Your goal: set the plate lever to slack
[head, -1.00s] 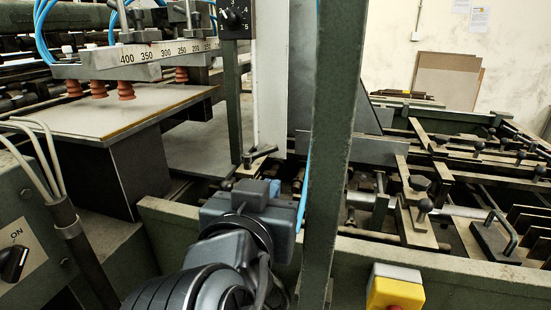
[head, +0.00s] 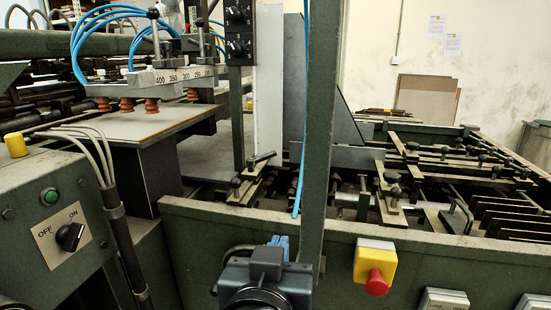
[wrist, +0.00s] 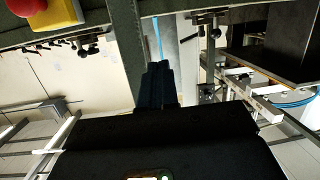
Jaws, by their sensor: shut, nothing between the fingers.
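A dark lever (head: 262,158) with a black handle lies over a small tan bar at the foot of the upright white plate (head: 268,85). A round black knob (head: 236,182) sits at the bar's near end. No slack marking is readable, and I cannot tell its setting. My gripper (head: 279,241) is low in the head view, in front of the green frame rail, below and a little right of the lever and apart from it. Its fingers (wrist: 160,72) are shut and empty in the wrist view, where a dark lever-like part (wrist: 205,18) shows beyond, to the right.
A green post (head: 318,130) rises right of the lever. The green rail (head: 400,240) crosses between my gripper and the mechanism. A yellow box with a red button (head: 375,262) is at right. An ON/OFF switch panel (head: 62,235) is at left.

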